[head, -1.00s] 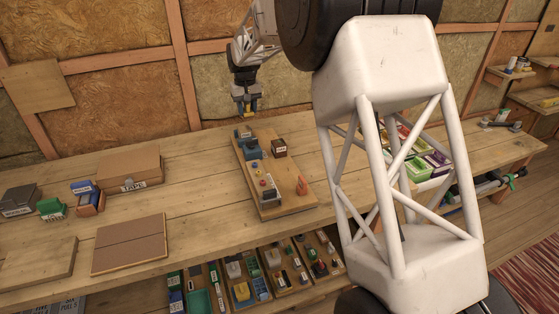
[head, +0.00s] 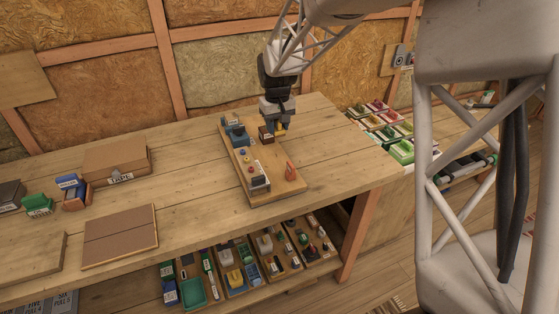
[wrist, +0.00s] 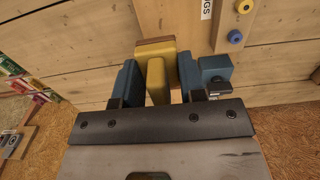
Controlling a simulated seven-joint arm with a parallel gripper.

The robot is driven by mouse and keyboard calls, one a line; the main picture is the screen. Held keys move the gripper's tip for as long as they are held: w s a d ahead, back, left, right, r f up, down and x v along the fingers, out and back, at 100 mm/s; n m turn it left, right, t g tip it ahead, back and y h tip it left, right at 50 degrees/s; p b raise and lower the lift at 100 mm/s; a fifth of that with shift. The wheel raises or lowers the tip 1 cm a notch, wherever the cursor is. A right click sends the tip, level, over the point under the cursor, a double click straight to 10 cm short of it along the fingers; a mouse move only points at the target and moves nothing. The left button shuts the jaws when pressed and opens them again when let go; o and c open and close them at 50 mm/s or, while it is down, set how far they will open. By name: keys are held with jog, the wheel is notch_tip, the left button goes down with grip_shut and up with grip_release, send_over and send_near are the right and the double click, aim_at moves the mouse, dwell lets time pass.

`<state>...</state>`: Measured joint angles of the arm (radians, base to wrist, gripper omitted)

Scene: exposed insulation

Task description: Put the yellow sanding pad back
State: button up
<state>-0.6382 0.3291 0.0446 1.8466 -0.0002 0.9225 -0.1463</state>
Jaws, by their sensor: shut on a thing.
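The yellow sanding pad (wrist: 155,72) is between the blue fingers of my gripper (wrist: 158,84) in the wrist view. It has a raised yellow grip and a brown strip along its far edge. In the head view my gripper (head: 280,125) points down near the far right side of the wooden board (head: 283,194). A bit of the yellow pad (head: 280,131) shows under it, just right of a small dark brown block (head: 265,134). I cannot tell whether the pad touches the board or the block.
The board carries blue and grey items at its far end, a labelled box (head: 259,177) and an orange piece (head: 291,171). Bare bench (head: 335,155) lies to its right. A cardboard box (head: 116,161) stands left. Lower shelf trays (head: 232,281) hold small parts.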

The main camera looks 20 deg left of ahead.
jog(key=shift+s+d+f, duration=0.1)
jog(key=shift+s+d, duration=0.15)
jog(key=shift+d, duration=0.25)
jog(key=shift+f, duration=0.15)
send_over(280, 160)
jog(key=shift+s+f, duration=0.1)
jog(key=shift+f, duration=2.9)
jog(key=shift+f, duration=1.85)
jog(key=shift+f, duration=0.15)
jog(key=o, duration=0.9)
